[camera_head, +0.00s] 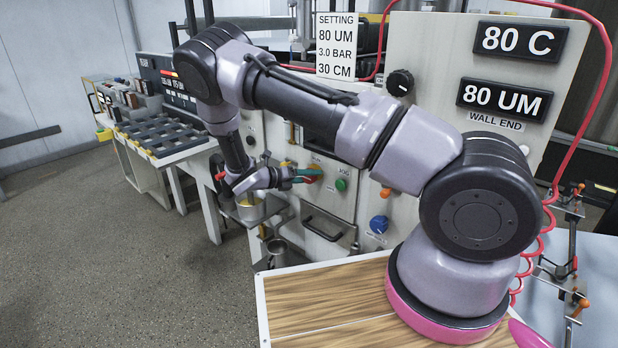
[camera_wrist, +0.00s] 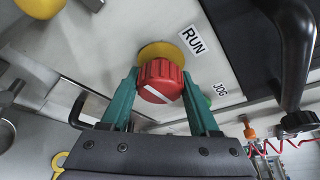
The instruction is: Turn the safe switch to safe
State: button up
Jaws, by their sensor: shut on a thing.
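The safe switch is a red ribbed knob (camera_wrist: 161,84) on a yellow round plate (camera_wrist: 158,50) in the wrist view. A white line crosses its face, slanting from upper left to lower right in the picture. No SAFE label shows. My gripper (camera_wrist: 160,79) has its teal fingers on both sides of the knob, shut on it. In the head view my gripper (camera_head: 299,174) is at the front panel, and the knob is mostly hidden behind the fingers.
A black bar handle (camera_wrist: 292,50) stands out right of the knob. A green button (camera_head: 340,184) and a blue knob (camera_head: 379,223) are on the panel to the right. A drawer handle (camera_head: 322,229) is lower down.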

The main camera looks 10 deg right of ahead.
jog(key=shift+a, duration=0.1)
jog(key=o, duration=1.4)
jog(key=v, duration=1)
jog(key=shift+s+a+r, duration=0.1)
jog(key=shift+s+a, duration=0.05)
jog(key=shift+a, duration=0.2)
